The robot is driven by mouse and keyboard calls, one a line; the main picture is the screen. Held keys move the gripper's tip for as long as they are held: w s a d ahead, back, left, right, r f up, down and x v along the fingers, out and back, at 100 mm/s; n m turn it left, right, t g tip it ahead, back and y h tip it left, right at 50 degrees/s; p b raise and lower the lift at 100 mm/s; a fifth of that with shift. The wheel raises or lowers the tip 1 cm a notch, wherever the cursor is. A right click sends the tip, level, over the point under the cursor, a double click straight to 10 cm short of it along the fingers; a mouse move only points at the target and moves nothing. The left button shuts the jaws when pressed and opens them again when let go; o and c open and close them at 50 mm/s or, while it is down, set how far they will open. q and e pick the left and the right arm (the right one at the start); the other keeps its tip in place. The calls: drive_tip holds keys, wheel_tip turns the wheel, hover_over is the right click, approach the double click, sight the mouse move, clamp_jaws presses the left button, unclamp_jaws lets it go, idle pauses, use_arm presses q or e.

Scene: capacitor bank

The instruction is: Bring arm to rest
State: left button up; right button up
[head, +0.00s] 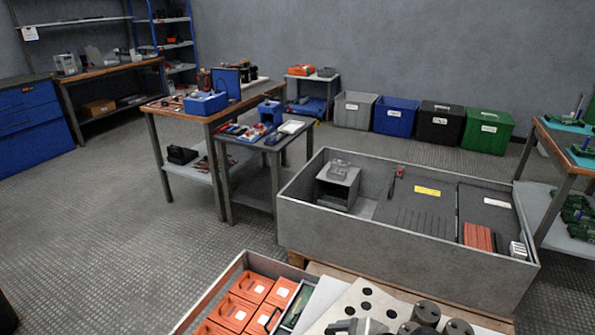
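Neither of my grippers shows clearly in the head view, and no arm can be made out. A dark shape sits at the lower left edge, cut off by the frame; I cannot tell what it is. The large grey bin (400,238) stands at the centre right, with a grey box-like housing (337,186), dark panels and a red ribbed block (478,237) inside. In front of it, a crate (207,290) holds orange cases (232,312), a pale board with black round spots (362,305) and dark cylinders (425,312).
A small grey table (235,144) with tools and a wooden-topped workbench (185,117) stand left of the bin. Grey (354,110), blue (395,116), black and green (486,132) crates line the back wall. Another bench (560,135) is at right. The left floor is clear.

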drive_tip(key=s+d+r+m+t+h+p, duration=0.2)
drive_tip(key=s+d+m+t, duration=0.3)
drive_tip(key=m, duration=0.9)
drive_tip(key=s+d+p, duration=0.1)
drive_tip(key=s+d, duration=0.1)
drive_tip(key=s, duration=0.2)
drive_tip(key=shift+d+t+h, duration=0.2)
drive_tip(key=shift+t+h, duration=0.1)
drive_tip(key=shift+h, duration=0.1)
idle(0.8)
